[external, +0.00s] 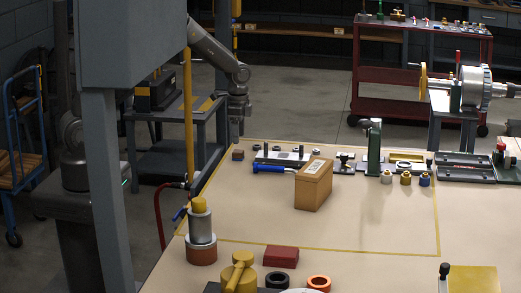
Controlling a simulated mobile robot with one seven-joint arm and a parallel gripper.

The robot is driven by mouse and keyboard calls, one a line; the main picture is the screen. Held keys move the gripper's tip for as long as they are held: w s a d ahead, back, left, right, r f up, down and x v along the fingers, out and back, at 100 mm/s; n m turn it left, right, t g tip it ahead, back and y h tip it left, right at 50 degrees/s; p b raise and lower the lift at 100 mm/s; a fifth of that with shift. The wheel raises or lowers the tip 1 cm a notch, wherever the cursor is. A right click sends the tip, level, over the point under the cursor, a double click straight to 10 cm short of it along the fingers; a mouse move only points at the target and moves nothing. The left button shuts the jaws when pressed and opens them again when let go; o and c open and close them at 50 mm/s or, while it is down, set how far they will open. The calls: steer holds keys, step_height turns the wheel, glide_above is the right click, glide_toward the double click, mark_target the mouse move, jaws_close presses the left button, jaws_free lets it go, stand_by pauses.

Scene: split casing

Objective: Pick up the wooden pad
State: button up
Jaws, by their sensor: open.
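A small brown block (238,154), which looks like the wooden pad, lies on the tabletop near its far left edge. My gripper (235,137) points down just above and slightly left of this block in the picture. The gripper is open and looks empty, though its fingers are small and dark here. I cannot tell the exact gap between the fingertips and the block.
A metal plate (283,157) with knobs and a blue-handled tool (268,168) lie right of the block. A cardboard box (314,188) stands nearby. A green upright (375,148) stands farther right.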

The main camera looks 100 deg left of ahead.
mark_target(238, 151)
step_height(238, 151, down, 7)
steer(key=shift+s+a+r, duration=0.1)
stand_by(0.3)
steer(key=c, duration=1)
